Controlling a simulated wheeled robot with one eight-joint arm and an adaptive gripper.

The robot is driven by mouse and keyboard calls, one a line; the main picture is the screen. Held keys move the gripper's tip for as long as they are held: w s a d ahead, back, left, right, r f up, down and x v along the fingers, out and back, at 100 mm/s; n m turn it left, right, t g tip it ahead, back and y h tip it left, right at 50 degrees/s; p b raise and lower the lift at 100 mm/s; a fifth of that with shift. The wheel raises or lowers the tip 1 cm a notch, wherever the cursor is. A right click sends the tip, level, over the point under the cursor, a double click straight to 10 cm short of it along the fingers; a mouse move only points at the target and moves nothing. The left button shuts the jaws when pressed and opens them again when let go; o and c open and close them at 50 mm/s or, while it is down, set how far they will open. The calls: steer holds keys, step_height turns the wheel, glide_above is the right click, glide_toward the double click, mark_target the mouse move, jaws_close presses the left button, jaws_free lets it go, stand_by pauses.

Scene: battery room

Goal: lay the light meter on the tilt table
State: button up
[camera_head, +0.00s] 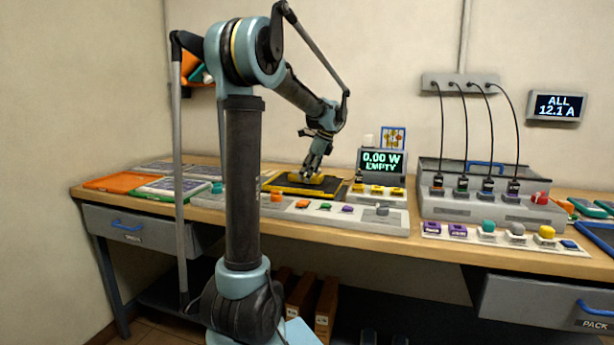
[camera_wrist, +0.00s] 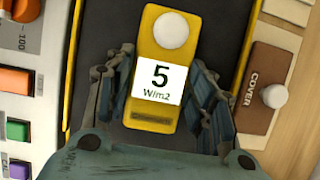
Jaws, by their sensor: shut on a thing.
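The light meter (camera_wrist: 154,35) is a yellow block with a white dome and a label reading "5 W/m2". My gripper (camera_wrist: 155,85) is shut on it, with one finger along each long side. In the head view my gripper (camera_head: 312,172) is low over the tilt table (camera_head: 283,187), a dark panel with a yellow border on the bench. The yellow meter (camera_head: 321,180) shows there just under the fingers. The table's dark surface (camera_wrist: 108,35) lies behind the meter in the wrist view. I cannot tell whether the meter touches it.
A control strip (camera_head: 335,212) with coloured buttons runs along the front of the table. A display (camera_head: 382,161) reading "0.00 W EMPTY" stands to its right. A brown cover piece (camera_wrist: 263,85) with a white knob lies beside the table. Dark panels and an orange case (camera_head: 120,181) lie left.

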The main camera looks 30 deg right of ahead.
steer(key=shift+f, duration=0.15)
steer(key=o, duration=1.2)
steer(key=shift+c, duration=0.2)
steer(key=v, duration=1.2)
steer(key=s+a+f+n, duration=0.1)
steer(key=a+n, duration=0.3)
steer(key=a, duration=0.5)
steer(key=s+a+f+n+g, duration=0.1)
steer(key=a+f+n, duration=0.3)
steer(key=a, duration=0.6)
steer(key=s+a+f+n+h, duration=0.1)
steer(key=a+f+n, duration=0.2)
steer(key=a, duration=0.6)
steer(key=shift+a+f+n+g, duration=0.2)
steer(key=shift+a+n+g, duration=0.15)
steer(key=shift+n, duration=0.45)
steer(key=s+a+f+n+h, duration=0.1)
steer(key=s+a+f+n, duration=0.6)
steer(key=f, duration=0.3)
steer(key=s+a+f+n, duration=0.8)
steer(key=s+f, duration=0.1)
steer(key=f, duration=0.1)
steer(key=shift+a+f+n+h, duration=0.25)
steer(key=shift+a+n+h, duration=0.05)
steer(key=shift+h, duration=0.1)
